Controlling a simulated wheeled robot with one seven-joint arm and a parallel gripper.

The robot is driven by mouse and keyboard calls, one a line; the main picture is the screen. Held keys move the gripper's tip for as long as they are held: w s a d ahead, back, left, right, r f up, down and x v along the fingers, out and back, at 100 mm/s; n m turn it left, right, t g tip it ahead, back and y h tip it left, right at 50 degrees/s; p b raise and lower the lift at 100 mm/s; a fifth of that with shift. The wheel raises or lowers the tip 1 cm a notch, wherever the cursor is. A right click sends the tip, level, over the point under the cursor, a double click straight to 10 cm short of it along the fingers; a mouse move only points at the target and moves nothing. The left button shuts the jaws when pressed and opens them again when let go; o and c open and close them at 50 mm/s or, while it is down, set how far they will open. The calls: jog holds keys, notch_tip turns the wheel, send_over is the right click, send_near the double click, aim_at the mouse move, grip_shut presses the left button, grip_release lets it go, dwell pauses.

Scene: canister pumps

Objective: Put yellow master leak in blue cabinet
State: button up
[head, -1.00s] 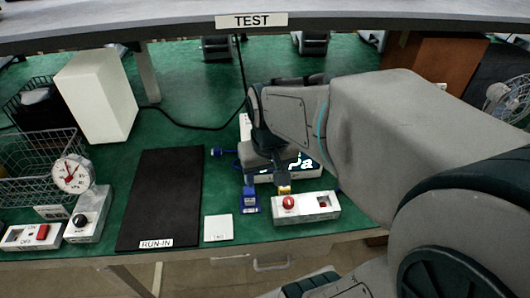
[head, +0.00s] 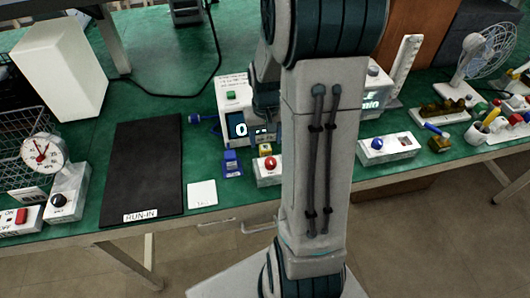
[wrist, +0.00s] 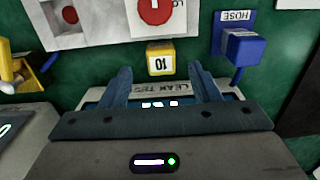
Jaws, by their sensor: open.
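The yellow master leak is a small yellow block marked 10 (wrist: 160,59); in the head view it shows (head: 265,149) on the green bench in front of the tester. My gripper (wrist: 160,76) is open, its two dark blue fingers pointing toward the block with nothing between them. The block lies just beyond the fingertips, roughly centred between them. In the head view my arm hides most of the gripper. I cannot make out a blue cabinet in either view.
The leak tester (head: 232,98) stands behind the block. A red-button box (head: 268,170) is close in front and a blue block labelled HOSE (head: 232,162) beside it. A black RUN-IN mat (head: 148,165) lies left. A blue-button box (head: 388,148) stands right.

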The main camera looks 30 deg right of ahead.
aim_at(265, 146)
jog(key=shift+w+f, duration=0.15)
jog(key=shift+f, duration=1.5)
jog(key=shift+w+f, duration=0.1)
jog(key=shift+f, duration=1.5)
jog(key=shift+c, duration=0.3)
jog(key=c, duration=1.1)
jog(key=shift+r, duration=0.1)
